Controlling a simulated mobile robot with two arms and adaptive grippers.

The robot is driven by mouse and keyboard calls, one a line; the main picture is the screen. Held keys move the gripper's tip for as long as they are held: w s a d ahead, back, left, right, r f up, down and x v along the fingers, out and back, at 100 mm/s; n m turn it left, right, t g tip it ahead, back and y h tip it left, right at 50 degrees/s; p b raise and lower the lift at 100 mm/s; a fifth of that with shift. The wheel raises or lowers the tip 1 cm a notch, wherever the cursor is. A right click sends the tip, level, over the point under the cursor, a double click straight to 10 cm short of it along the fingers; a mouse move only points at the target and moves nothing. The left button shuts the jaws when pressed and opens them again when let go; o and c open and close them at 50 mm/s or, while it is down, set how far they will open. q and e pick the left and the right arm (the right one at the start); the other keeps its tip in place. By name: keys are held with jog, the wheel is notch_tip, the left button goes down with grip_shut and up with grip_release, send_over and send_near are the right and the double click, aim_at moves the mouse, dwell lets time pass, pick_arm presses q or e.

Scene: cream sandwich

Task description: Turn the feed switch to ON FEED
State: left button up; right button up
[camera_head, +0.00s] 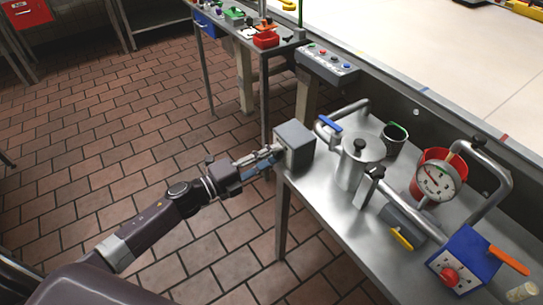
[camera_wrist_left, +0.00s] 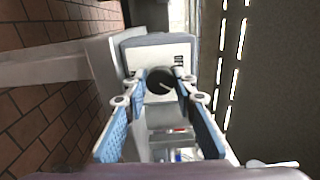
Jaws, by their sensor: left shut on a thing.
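The feed switch box (camera_head: 296,146) is a grey block at the near left corner of the steel table in the head view. In the left wrist view its white label plate (camera_wrist_left: 145,52) shows, with only a few letters readable. A round black knob (camera_wrist_left: 158,75) with a white pointer line sits on that plate. The line slants relative to the plate. My left gripper (camera_head: 275,151) reaches the box's left face. In the left wrist view its two blue-padded fingers (camera_wrist_left: 160,88) close on the knob from both sides. The head view hides the knob behind the fingers. My right gripper is out of view.
The steel table (camera_head: 318,186) holds a metal canister (camera_head: 360,165), pipes, a gauge (camera_head: 436,182), a red bucket (camera_head: 427,167) and a blue box with a red knob (camera_head: 462,262). A control panel (camera_head: 327,66) stands behind. The tiled floor to the left is clear.

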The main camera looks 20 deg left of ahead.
pick_arm(q)
jog(key=o, duration=1)
jog(key=shift+o, duration=0.8)
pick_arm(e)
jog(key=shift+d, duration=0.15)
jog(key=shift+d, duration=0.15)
pick_arm(q)
jog(key=v, duration=1.2)
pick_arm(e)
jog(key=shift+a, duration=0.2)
